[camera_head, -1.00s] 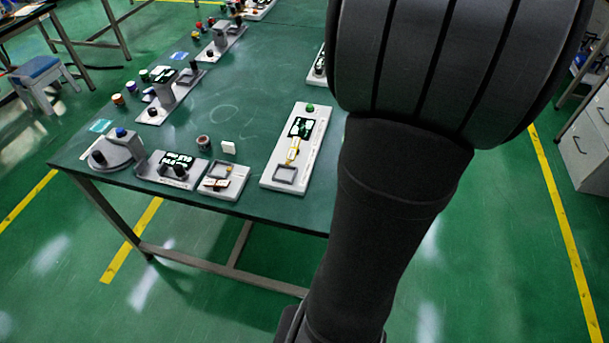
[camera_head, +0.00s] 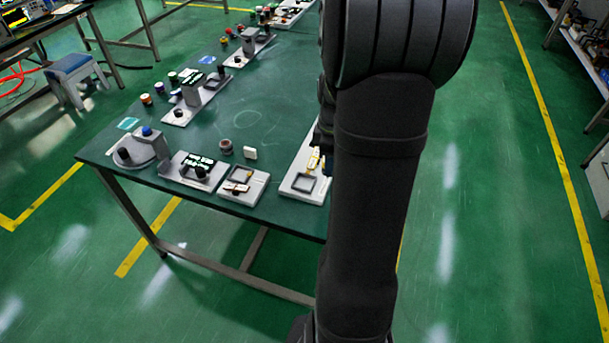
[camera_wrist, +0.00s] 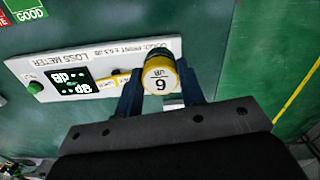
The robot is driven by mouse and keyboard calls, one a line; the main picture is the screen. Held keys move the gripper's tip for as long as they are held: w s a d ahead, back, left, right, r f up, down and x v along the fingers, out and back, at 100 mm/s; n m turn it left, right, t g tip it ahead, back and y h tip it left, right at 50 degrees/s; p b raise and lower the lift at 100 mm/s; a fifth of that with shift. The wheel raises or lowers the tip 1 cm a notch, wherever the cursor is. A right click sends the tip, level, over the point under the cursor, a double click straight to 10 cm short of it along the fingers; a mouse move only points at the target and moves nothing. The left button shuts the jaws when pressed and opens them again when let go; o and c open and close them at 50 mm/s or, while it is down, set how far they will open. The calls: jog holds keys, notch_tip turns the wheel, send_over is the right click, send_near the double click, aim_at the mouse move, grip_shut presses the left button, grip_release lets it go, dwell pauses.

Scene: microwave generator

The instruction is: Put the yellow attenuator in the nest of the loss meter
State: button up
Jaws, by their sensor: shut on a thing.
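In the wrist view, the yellow attenuator (camera_wrist: 160,74) is a short round piece with a yellow rim and a white face marked 6. My gripper (camera_wrist: 159,90) is shut on it, with a dark finger at each side. The loss meter (camera_wrist: 118,55) lies behind it, a pale plate with lit display and green button. The attenuator and fingers cover the plate's right part, and I cannot make out the nest there.
On the green table (camera_head: 215,118), left of the loss meter, stand a smaller plate with a square frame (camera_head: 258,191) and a device with a display (camera_head: 193,171). A brown round piece (camera_head: 226,146) and a white block (camera_head: 250,153) lie behind them. More devices stand farther back.

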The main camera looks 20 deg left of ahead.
jog(key=a+f, duration=0.1)
jog(key=a, duration=0.1)
jog(key=a+f, duration=0.3)
jog(key=a, duration=0.2)
jog(key=shift+w+f, duration=0.15)
jog(key=shift+w, duration=0.15)
jog(key=shift+a+f, duration=0.1)
jog(key=shift+f, duration=1.9)
jog(key=shift+f, duration=0.1)
jog(key=shift+f, duration=0.1)
jog(key=o, duration=1.2)
notch_tip(320, 180, up, 12)
jog(key=shift+r, duration=0.2)
